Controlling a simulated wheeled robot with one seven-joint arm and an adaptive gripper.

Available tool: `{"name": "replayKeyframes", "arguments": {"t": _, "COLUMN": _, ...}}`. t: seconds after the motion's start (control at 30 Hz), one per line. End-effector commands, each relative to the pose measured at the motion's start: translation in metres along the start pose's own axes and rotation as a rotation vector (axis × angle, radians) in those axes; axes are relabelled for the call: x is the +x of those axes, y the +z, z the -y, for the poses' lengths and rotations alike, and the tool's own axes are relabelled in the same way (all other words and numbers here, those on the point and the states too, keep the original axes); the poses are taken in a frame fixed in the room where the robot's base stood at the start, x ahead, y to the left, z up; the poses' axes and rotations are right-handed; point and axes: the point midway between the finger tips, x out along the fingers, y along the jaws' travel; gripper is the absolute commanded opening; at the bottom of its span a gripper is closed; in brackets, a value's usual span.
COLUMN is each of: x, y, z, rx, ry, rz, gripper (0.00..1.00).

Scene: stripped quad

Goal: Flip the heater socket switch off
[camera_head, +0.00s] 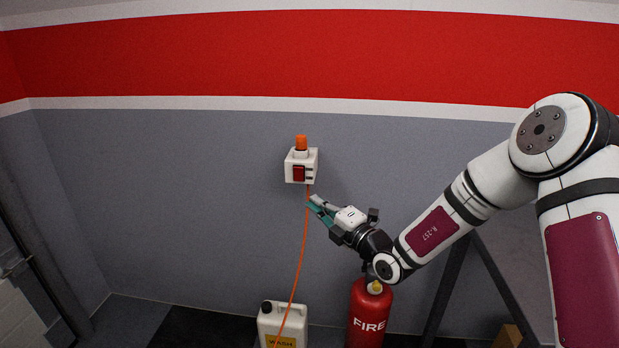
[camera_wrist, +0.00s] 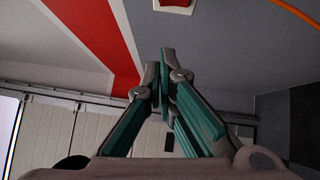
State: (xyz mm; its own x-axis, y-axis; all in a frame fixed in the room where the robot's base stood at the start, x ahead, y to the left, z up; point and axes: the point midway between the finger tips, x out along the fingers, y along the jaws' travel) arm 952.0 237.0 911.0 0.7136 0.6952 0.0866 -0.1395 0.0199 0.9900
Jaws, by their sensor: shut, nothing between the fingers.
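In the wrist view, my gripper's teal fingers (camera_wrist: 167,68) are together. The socket's edge (camera_wrist: 174,9) with a bit of red shows at the top there; most of it is cut off.
A white jerrycan (camera_head: 268,325) and a red fire extinguisher (camera_head: 367,315) stand on the floor below. A dark slanted frame (camera_head: 447,290) stands at the right. The wall left of the socket is clear.

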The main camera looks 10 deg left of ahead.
Motion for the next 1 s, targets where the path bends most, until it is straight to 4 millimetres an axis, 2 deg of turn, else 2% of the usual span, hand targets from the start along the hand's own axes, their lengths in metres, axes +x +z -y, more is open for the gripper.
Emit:
{"name": "replayKeyframes", "arguments": {"t": 0.1, "x": 0.001, "y": 0.004, "z": 0.005, "rx": 0.028, "ry": -0.002, "rz": 0.019, "gripper": 0.00}}
{"name": "replayKeyframes", "arguments": {"t": 0.4, "x": 0.001, "y": 0.004, "z": 0.005, "rx": 0.026, "ry": -0.002, "rz": 0.019, "gripper": 0.00}}
{"name": "replayKeyframes", "arguments": {"t": 0.57, "x": 0.011, "y": 0.003, "z": 0.005, "rx": 0.024, "ry": -0.001, "rz": 0.016, "gripper": 0.00}}
{"name": "replayKeyframes", "arguments": {"t": 0.67, "x": 0.025, "y": 0.003, "z": 0.005, "rx": 0.023, "ry": -0.001, "rz": 0.016, "gripper": 0.00}}
{"name": "replayKeyframes", "arguments": {"t": 1.0, "x": 0.091, "y": 0.004, "z": 0.006, "rx": 0.023, "ry": 0.001, "rz": 0.015, "gripper": 0.00}}
